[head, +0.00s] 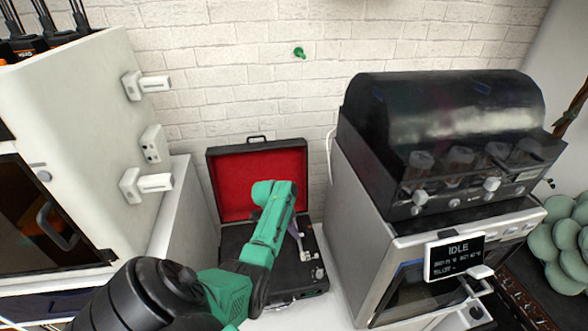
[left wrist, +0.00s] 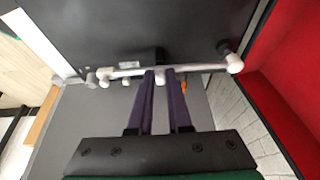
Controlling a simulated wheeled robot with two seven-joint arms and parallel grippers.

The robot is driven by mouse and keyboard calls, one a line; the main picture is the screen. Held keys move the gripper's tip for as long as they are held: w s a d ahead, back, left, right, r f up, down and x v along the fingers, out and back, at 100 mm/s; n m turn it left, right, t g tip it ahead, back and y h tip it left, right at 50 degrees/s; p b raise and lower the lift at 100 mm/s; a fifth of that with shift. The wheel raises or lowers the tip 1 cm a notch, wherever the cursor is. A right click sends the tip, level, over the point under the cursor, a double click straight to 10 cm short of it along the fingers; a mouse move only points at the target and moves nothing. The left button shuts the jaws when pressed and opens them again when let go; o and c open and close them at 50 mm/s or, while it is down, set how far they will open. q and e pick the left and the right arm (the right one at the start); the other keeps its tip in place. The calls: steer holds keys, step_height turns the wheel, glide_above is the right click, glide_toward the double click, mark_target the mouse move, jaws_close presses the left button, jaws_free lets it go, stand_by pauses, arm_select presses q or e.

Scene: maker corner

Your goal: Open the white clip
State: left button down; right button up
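An open case with a record player has a red-lined lid (head: 258,178) and a dark deck (head: 235,240). A silver tonearm (left wrist: 205,68) runs across the left wrist view. A small whitish piece (left wrist: 160,79), which may be the white clip, shows at the tonearm between my left fingertips. My left gripper (left wrist: 161,73) has two purple fingers reaching to the tonearm, with a narrow gap between them. I cannot tell whether they press on the piece. In the head view my green left arm hides much of the deck. My right gripper is not in view.
A grey machine with a dark domed top (head: 440,110) and a small IDLE display (head: 455,257) stands close on the right. A white cabinet (head: 75,130) with wall-side brackets stands on the left. The raised lid is close behind my arm.

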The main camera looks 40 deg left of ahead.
arm_select(q)
steer(key=shift+d+r+g+p, duration=0.1)
steer(key=shift+r+g+p, duration=0.2)
steer(key=shift+g+p, duration=0.15)
steer(key=shift+w+r+g+y, duration=0.2)
steer(key=shift+g+y, duration=0.15)
steer(key=shift+y, duration=0.15)
steer(key=shift+w+d+f+g+y, duration=0.1)
steer(key=shift+w+d+g+y, duration=0.15)
steer(key=shift+g, duration=0.25)
steer(key=shift+w+d+f+g+y+b, duration=0.15)
steer(key=shift+w+g+y+b, duration=0.1)
steer(key=shift+g+y+b, duration=0.6)
steer(key=shift+r+g, duration=0.25)
steer(key=shift+r, duration=0.1)
steer(key=c, duration=0.8)
jaws_free()
steer(key=shift+c, duration=0.2)
